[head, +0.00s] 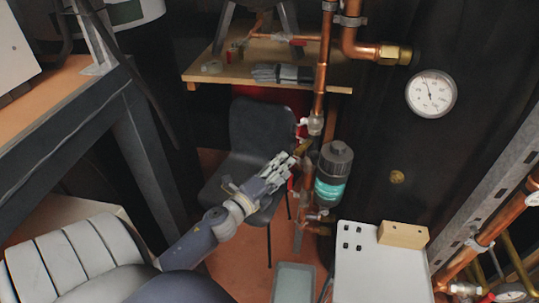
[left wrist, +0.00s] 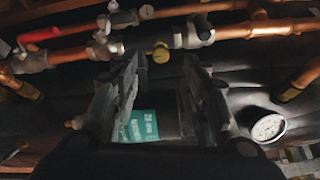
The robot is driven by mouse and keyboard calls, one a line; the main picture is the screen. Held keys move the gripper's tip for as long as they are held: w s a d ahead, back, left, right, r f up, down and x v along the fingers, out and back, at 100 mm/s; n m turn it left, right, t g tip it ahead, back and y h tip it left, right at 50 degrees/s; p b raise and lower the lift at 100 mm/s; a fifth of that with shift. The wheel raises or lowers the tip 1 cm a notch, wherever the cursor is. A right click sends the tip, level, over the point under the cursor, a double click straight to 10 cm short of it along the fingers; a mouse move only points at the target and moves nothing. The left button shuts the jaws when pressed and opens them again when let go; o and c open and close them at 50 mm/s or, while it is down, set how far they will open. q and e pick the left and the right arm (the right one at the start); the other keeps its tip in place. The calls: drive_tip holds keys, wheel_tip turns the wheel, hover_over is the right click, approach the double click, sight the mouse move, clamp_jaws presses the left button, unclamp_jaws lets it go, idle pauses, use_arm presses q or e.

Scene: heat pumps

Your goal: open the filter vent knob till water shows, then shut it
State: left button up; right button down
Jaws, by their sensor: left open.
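The filter (head: 331,190) is a dark canister with a black ribbed cap (head: 337,152) and a teal label, upright beside the copper pipe. Its teal label (left wrist: 138,127) shows between my fingers in the left wrist view. My left gripper (head: 284,168) is just left of the filter in the head view. Its two fingers (left wrist: 163,95) are spread, with nothing seen held between them. A small brass fitting (left wrist: 160,52) sits beyond the fingertips. I cannot tell whether it is the vent knob. No water is seen. My right gripper is not in view.
A copper pipe (head: 321,70) rises left of the filter. A pressure gauge (head: 431,94) is on the dark tank to the right. A grey bin (head: 293,284) stands below, beside a white surface (head: 380,275) bearing a wooden block (head: 403,234). A black chair (head: 262,135) stands behind my left arm.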

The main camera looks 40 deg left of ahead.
use_arm(q)
drive_tip(key=s, duration=0.6)
drive_tip(key=shift+s+d, duration=0.1)
idle(0.3)
drive_tip(key=s+d+f+n+g, duration=0.1)
drive_tip(key=s+f+n+g, duration=0.25)
drive_tip(key=f, duration=0.85)
drive_tip(key=s+d+f+n+g+y, duration=0.15)
drive_tip(key=s+f+n, duration=0.25)
drive_tip(key=f, duration=0.8)
drive_tip(key=s+d+f+n+g+h, duration=0.1)
drive_tip(key=s+f+n+g, duration=0.25)
drive_tip(key=f, duration=0.85)
drive_tip(key=s+d+f+n+g, duration=0.3)
drive_tip(key=s+f, duration=0.6)
drive_tip(key=s, duration=0.4)
drive_tip(key=s+d+f+n+g, duration=0.3)
drive_tip(key=s+d+f+g, duration=0.2)
drive_tip(key=s, duration=0.9)
wheel_tip(320, 180, down, 4)
drive_tip(key=shift+s+d+n+h, duration=0.2)
drive_tip(key=shift+d+n+h, duration=0.25)
drive_tip(key=shift+d, duration=0.6)
drive_tip(key=shift+g, duration=0.25)
drive_tip(key=shift+c, duration=0.3)
